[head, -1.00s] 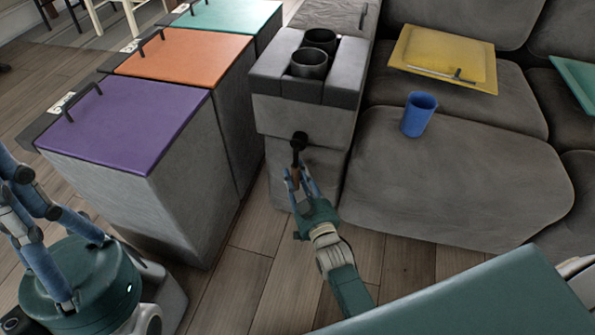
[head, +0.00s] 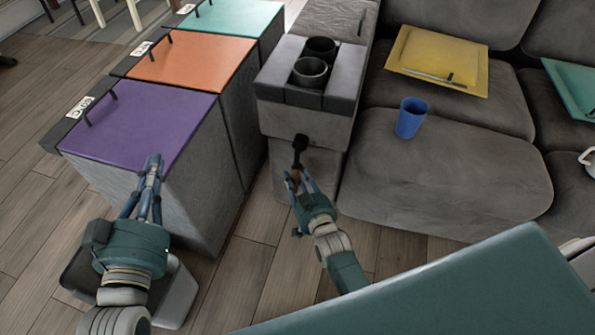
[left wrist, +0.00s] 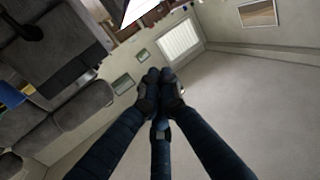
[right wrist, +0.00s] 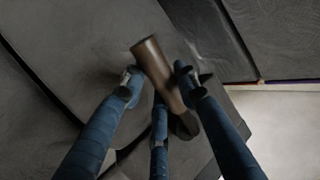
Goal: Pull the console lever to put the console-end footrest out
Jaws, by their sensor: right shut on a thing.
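The console lever has a black arm (head: 299,150) on the front of the grey console (head: 305,122) and a brown wooden handle that also shows in the right wrist view (right wrist: 158,72). My right gripper (head: 296,182) is shut on this handle, its fingers on both sides of it. The console-end seat (head: 440,165) is right of the console; no footrest panel stands out from its visible front. My left gripper (head: 153,165) is shut and empty, seen in front of the purple lid's near edge. Its fingertips meet in the left wrist view (left wrist: 160,78).
Purple (head: 140,122), orange (head: 190,58) and teal (head: 235,22) lidded bins stand left of the console. A teal surface (head: 450,290) covers the lower right. Some wooden floor shows before the console.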

